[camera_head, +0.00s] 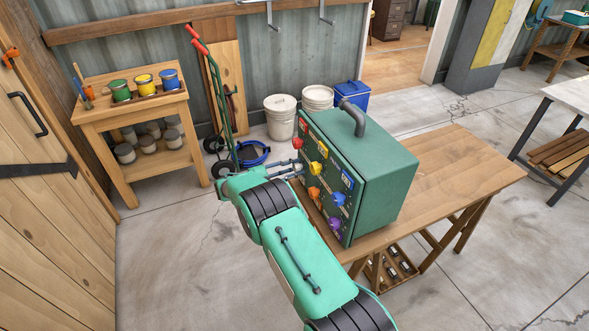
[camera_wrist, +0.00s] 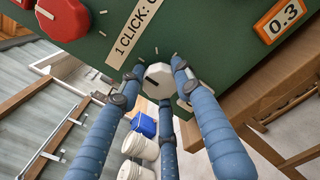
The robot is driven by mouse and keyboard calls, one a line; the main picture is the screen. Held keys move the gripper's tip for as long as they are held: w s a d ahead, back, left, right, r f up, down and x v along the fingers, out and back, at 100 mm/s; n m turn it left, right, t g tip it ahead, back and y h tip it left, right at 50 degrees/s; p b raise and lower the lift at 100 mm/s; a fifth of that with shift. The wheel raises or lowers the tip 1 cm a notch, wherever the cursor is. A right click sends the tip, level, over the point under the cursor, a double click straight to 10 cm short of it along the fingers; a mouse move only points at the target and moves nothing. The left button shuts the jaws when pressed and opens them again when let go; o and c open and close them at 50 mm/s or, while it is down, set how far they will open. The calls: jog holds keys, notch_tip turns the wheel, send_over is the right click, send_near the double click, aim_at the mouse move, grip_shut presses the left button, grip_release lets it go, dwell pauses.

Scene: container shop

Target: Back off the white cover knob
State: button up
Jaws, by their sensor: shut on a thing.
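The white cover knob (camera_wrist: 157,82) shows in the wrist view as a small faceted knob with a dark pointer mark. It sits on a green panel (camera_wrist: 205,40), with light tick marks around it. My gripper (camera_wrist: 156,84) has its blue fingers closed around the knob. In the head view my gripper (camera_head: 291,170) reaches the left face of the green box (camera_head: 375,170), and I cannot make out the white knob there. A label (camera_wrist: 143,28) reading "1 CLICK:" is beside the knob, its end cut off.
A red knob (camera_wrist: 62,17) and an orange plate (camera_wrist: 280,17) reading 0.3 are near. Yellow (camera_head: 316,168), orange (camera_head: 314,193) and purple (camera_head: 334,223) knobs sit on the panel. The box stands on a wooden table (camera_head: 455,175), bare to the right. White buckets (camera_head: 280,118) stand behind.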

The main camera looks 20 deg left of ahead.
jog(key=o, duration=1.2)
jog(key=shift+s+a, duration=0.1)
jog(key=shift+a, duration=0.05)
jog(key=v, duration=1.1)
jog(key=shift+s+a, duration=0.2)
jog(key=shift+s, duration=0.05)
